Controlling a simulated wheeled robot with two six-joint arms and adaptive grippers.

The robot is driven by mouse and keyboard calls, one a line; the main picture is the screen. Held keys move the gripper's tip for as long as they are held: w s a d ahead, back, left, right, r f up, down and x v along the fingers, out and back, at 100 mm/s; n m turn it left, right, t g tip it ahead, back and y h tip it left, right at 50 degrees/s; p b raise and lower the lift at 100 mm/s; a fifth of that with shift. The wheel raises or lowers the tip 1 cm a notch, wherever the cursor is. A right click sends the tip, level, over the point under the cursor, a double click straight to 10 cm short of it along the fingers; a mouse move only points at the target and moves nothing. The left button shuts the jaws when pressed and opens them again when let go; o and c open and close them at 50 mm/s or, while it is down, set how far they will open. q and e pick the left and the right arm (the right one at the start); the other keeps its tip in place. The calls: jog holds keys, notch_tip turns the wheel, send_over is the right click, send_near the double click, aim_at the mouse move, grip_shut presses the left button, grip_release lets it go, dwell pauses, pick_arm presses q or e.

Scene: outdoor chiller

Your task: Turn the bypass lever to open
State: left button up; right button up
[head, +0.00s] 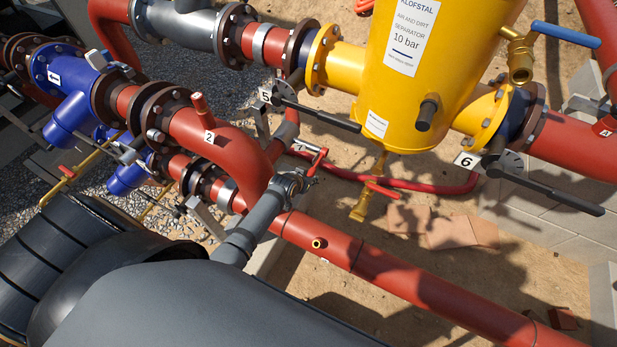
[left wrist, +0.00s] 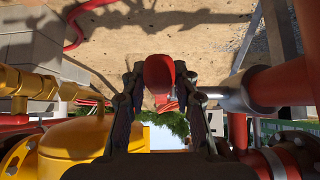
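A red-handled lever (head: 317,161) sits by the plate marked 7 (head: 298,147), left of the yellow separator, in the head view. I take it to be the bypass lever; the tag's wording is not readable. My left gripper (head: 298,181) is right at this lever, reaching up from the lower left. In the left wrist view, a red rounded handle (left wrist: 158,72) stands between the two dark fingers of my left gripper (left wrist: 159,85). The fingers are close to its sides; I cannot tell whether they press on it. My right gripper is not in view.
The yellow separator (head: 430,70) stands right of the lever. Black-handled levers marked 5 (head: 322,118) and 6 (head: 550,190) are nearby. A red elbow pipe (head: 235,150) is close on the left. A long red pipe (head: 400,285) crosses below. Open sand (head: 410,215) lies beneath.

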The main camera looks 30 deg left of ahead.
pick_arm(q)
jog(key=shift+o, duration=1)
jog(key=shift+s, duration=0.15)
jog(key=v, duration=1.1)
jog(key=shift+s+r, duration=0.25)
jog(key=shift+r, duration=0.1)
